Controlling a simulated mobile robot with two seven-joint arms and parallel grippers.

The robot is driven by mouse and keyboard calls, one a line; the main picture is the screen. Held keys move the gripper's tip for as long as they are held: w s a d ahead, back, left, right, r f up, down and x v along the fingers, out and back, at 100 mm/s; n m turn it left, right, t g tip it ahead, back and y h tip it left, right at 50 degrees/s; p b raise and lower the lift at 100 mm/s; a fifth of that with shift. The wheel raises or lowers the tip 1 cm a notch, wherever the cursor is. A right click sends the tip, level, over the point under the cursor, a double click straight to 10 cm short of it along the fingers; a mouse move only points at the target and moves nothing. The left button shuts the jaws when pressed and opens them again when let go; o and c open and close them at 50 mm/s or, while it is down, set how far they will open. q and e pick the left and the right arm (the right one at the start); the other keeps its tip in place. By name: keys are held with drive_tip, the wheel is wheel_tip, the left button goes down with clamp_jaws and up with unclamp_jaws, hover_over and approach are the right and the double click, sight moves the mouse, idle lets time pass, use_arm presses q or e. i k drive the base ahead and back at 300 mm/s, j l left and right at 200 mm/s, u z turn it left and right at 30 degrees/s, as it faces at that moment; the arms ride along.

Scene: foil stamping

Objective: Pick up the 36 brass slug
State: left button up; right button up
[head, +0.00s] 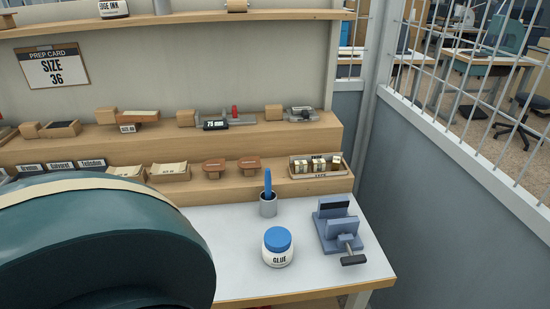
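A small wooden tray (318,174) sits at the right end of the lower wooden step in the head view. Several small brass-coloured pieces with pale faces (318,164) stand in a row in it, likely the slugs. Their markings are too small to read, so I cannot tell which one is 36. A prep card (55,67) on the back panel reads "SIZE 36". Neither my left nor my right gripper is in view. The lower left of the view is blocked by a large dark rounded shape close to the camera.
A glue jar (278,248), a grey cup with a blue-handled tool (268,205) and a blue-grey vise (338,226) stand on the white bench top (232,240). Tools, labelled blocks and a caliper-like gauge (215,124) line the steps. A mesh fence (470,110) borders the right.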

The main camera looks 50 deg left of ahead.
sight(300, 167)
drive_tip(key=u, duration=1.3)
drive_tip(key=k, duration=0.05)
